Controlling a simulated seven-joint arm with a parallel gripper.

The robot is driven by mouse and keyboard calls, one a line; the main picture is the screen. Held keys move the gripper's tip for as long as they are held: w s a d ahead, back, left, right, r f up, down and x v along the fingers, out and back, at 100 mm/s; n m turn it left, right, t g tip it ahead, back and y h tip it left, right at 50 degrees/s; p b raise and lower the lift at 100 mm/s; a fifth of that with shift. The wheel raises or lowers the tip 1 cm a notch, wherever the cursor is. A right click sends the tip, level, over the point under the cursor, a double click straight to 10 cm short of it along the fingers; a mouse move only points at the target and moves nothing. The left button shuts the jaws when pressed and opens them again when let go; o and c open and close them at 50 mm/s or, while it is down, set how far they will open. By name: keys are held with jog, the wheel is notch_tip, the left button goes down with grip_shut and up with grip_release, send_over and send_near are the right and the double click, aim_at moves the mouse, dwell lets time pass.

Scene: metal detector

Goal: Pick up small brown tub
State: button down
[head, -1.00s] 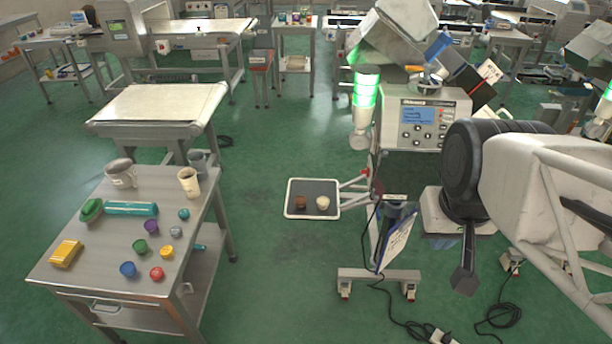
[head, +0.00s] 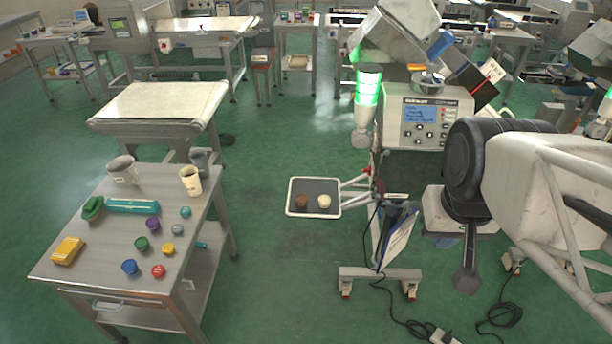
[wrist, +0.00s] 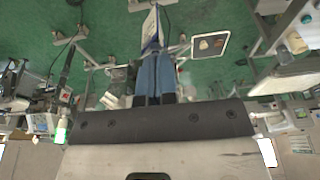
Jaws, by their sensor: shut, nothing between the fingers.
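The small brown tub (head: 302,201) sits on a dark tray with a white rim (head: 290,206), next to a small cream-white tub (head: 324,201). The tray also shows in the wrist view (wrist: 225,36), upside down, with small tubs on it. My gripper (head: 466,284) hangs at the right of the head view, fingers pointing down, well away from the tray and the brown tub. In the wrist view its two bluish fingers (wrist: 156,76) lie together, shut and empty.
The tray is held on a red-jointed bracket beside a metal detector machine (head: 422,117) with a green-lit column (head: 367,92). A hanging clipboard (head: 398,240) stands between my gripper and the tray. A steel cart (head: 110,255) with several coloured tubs and cups is at left.

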jog(key=c, duration=1.8)
grip_release()
jog(key=o, duration=1.4)
jog(key=shift+w, duration=0.1)
